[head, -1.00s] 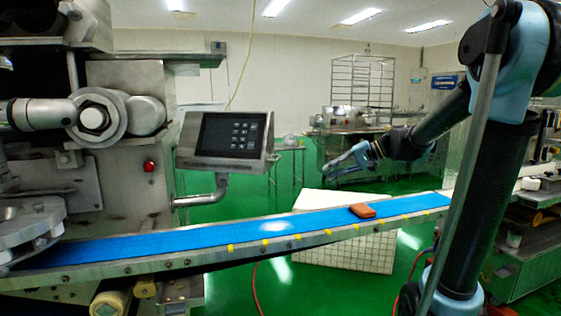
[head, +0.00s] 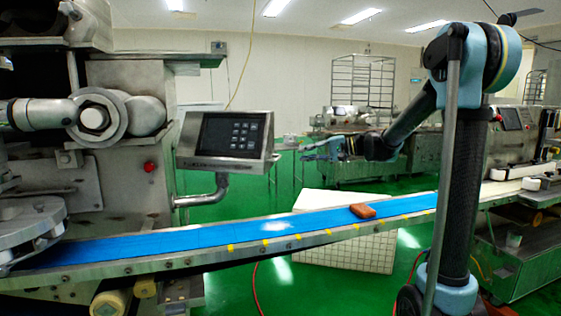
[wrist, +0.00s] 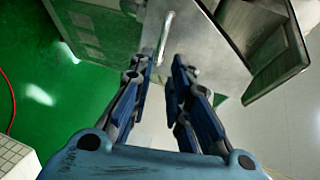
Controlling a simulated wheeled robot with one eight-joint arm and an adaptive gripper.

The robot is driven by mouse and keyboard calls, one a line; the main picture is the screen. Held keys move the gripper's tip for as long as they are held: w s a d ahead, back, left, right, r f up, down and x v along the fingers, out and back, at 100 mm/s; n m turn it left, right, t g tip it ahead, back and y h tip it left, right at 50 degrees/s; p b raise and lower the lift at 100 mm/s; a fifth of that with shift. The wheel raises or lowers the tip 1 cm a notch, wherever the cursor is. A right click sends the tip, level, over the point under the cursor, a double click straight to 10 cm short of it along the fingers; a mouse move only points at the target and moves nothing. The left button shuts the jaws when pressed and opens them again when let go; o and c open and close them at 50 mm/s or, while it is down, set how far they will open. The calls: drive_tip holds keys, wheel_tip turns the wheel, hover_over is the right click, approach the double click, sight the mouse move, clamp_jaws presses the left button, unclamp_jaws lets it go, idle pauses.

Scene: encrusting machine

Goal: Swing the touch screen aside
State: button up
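The touch screen (head: 228,138) is a dark panel with light keys in a tilted metal housing, in the middle left of the head view. A bent metal pipe (head: 207,196) holds it from below on the machine. My gripper (head: 308,151) is to the right of the housing, at about its height, with its fingers pointing left towards it. A gap shows between them in the picture. In the wrist view my gripper (wrist: 162,68) has its two blue fingers apart with nothing between them. A metal housing with a dark panel (wrist: 275,65) shows at the upper right there.
A blue conveyor belt (head: 190,237) runs across below the screen, with a reddish-brown block (head: 362,211) on it. The grey encrusting machine (head: 125,165) stands at the left. A wheeled rack (head: 362,92) and steel tables stand behind. Open green floor lies between.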

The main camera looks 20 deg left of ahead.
sight(279, 156)
drive_tip(key=x, duration=1.1)
drive_tip(key=shift+a, duration=0.1)
drive_tip(key=shift+f, duration=0.1)
clamp_jaws()
